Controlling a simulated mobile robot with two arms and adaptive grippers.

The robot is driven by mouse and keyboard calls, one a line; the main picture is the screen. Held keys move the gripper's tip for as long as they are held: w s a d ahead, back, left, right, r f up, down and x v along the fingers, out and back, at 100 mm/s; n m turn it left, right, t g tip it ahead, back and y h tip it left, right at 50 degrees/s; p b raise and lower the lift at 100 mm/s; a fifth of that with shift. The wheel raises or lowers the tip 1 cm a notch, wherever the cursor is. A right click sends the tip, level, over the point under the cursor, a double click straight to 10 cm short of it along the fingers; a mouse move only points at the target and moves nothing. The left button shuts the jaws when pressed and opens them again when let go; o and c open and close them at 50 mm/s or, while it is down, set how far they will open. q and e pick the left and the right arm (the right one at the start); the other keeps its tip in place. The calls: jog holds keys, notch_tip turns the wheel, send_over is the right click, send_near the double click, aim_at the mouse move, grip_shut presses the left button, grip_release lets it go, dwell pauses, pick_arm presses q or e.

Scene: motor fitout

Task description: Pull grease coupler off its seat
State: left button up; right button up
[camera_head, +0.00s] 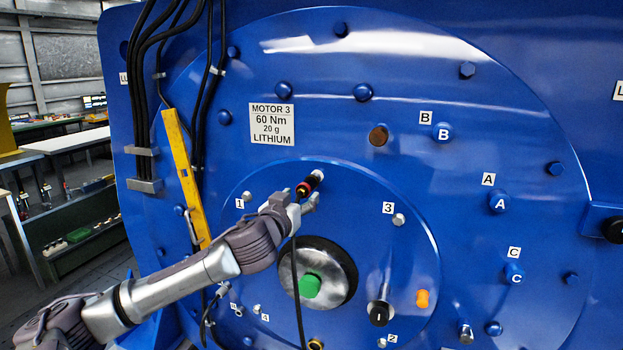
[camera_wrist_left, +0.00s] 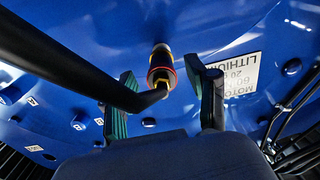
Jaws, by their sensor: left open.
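The grease coupler (camera_head: 308,184) is a small dark cylinder with red and yellow bands, on the upper part of the blue motor's round inner cover (camera_head: 350,190). A black hose hangs down from it. My left gripper (camera_head: 304,200) is at the coupler, its arm reaching in from the left. In the left wrist view the coupler (camera_wrist_left: 161,72) stands on its metal fitting between and beyond the two open fingers (camera_wrist_left: 168,100). Both fingers look apart from it, and the hose crosses beside the left finger. My right gripper is not in view.
A green knob (camera_head: 310,286) sits on the central hub below the gripper. A lever with a black knob (camera_head: 379,313) and an orange cap (camera_head: 423,298) are to its right. A yellow bar (camera_head: 184,172) and black cables (camera_head: 140,80) run along the left side.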

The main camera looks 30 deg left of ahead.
aim_at(312, 182)
pick_arm(q)
jog(key=shift+s+d+r, duration=0.1)
jog(key=shift+s+r, duration=0.05)
jog(key=shift+r, duration=0.35)
jog(key=shift+w, duration=0.4)
jog(key=p+x, duration=0.2)
jog(key=x, duration=0.4)
jog(key=shift+w, duration=0.35)
jog(key=shift+x, duration=0.8)
jog(key=shift+s, duration=0.1)
